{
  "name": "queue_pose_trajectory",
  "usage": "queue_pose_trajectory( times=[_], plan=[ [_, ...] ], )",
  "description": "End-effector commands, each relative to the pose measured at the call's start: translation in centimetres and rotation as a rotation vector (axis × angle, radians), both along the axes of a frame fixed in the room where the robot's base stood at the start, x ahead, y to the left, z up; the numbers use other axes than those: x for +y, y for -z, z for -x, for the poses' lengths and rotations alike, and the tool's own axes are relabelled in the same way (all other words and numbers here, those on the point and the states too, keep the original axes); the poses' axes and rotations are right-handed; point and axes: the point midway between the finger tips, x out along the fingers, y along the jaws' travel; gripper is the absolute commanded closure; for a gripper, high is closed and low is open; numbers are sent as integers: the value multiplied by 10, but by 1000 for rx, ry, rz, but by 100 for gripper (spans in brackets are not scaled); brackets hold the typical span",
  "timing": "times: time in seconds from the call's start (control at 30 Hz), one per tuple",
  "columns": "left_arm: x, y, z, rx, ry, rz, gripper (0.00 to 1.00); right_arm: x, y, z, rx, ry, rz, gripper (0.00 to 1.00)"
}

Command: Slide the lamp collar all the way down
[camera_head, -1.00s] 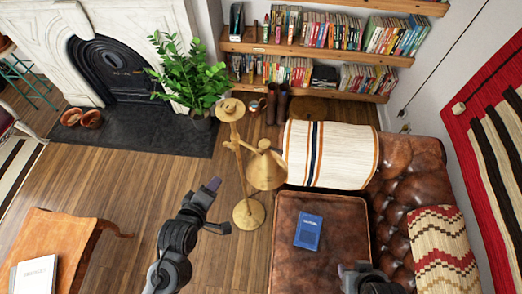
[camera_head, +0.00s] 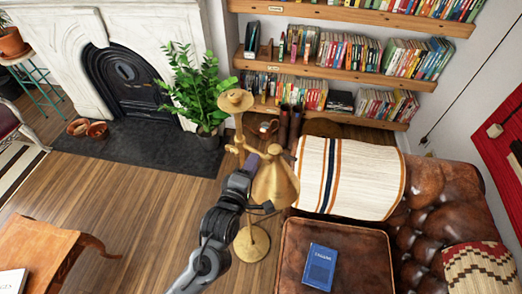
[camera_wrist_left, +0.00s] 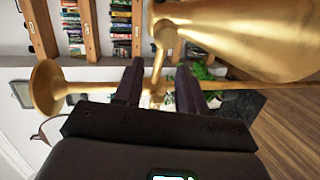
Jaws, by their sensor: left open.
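The brass floor lamp has a round top disc (camera_head: 236,100), a thin pole, a cone shade (camera_head: 275,186) on a side arm and a round base (camera_head: 251,243) on the floor. My left gripper (camera_head: 260,180) is open, in front of the lamp beside the shade. In the left wrist view, its two dark fingers (camera_wrist_left: 158,88) stand one on each side of the brass collar (camera_wrist_left: 156,96), spaced along the pole (camera_wrist_left: 250,85). The side arm rises from there toward the shade. Whether the fingers touch the collar, I cannot tell. My right gripper is out of view.
A brown leather ottoman (camera_head: 300,240) with a blue book (camera_head: 320,266) stands right of the lamp, next to a leather sofa (camera_head: 440,205). A plant (camera_head: 198,95) and bookshelves (camera_head: 330,75) are behind.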

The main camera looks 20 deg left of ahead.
Motion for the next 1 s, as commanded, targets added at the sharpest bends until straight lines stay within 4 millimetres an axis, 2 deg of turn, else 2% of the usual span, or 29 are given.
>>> queue_pose_trajectory(
  times=[0.3,0.5,0.93,1.0],
  plan=[
    [1,9,-51,-1,-1,-3,60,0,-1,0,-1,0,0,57],
    [0,13,-70,0,0,-2,60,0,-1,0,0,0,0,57],
    [1,15,-77,1,0,-1,60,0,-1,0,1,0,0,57],
    [1,15,-77,1,0,-1,69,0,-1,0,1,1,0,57]
  ],
)
